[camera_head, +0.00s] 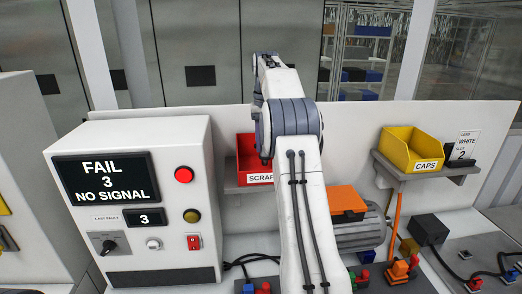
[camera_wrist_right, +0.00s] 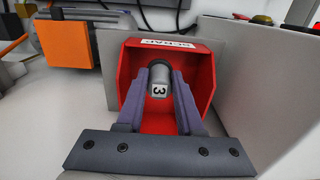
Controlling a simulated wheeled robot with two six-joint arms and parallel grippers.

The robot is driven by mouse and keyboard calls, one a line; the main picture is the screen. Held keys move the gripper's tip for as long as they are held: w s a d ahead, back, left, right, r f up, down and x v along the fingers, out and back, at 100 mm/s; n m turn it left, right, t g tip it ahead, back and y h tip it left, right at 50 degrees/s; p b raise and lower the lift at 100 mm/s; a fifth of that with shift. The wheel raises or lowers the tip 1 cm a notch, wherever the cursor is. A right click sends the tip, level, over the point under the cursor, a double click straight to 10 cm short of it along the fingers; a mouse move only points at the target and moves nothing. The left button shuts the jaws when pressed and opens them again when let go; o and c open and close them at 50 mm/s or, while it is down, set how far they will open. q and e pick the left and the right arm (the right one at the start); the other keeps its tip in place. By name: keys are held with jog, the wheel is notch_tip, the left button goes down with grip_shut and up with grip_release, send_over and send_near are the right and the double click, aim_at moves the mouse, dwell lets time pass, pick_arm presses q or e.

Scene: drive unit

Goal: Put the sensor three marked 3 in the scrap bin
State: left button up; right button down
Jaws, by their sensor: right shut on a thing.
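The red scrap bin (camera_head: 247,150) sits on the back panel right of the test cabinet, partly hidden behind my right arm. It also shows in the right wrist view (camera_wrist_right: 207,75), with its label upside down. My right gripper (camera_wrist_right: 160,92) is shut on sensor three (camera_wrist_right: 159,74), a grey cylinder with a dark end and a white label marked 3. The sensor lies in front of the bin's open inside in that view; how deep it is cannot be told. In the head view the arm hides the sensor and the gripper. My left gripper is not in view.
The test cabinet's screen (camera_head: 105,180) reads FAIL 3 NO SIGNAL. A yellow CAPS bin (camera_head: 408,148) stands on a shelf at the right. A motor with an orange box (camera_head: 347,200) is just right of my arm. Cables and coloured connectors (camera_head: 400,270) lie on the bench front.

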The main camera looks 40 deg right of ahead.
aim_at(261, 156)
jog(key=shift+w+a+f, duration=0.25)
jog(key=shift+w+f, duration=0.15)
jog(key=shift+w, duration=0.35)
jog(key=shift+f+p, duration=0.5)
jog(key=shift+f, duration=1.6)
jog(key=c, duration=0.5)
grip_release()
jog(key=shift+c, duration=0.2)
jog(key=shift+r, duration=0.1)
notch_tip(261, 156, up, 6)
jog(key=shift+f, duration=0.15)
jog(key=shift+r, duration=0.85)
jog(key=shift+s, duration=0.1)
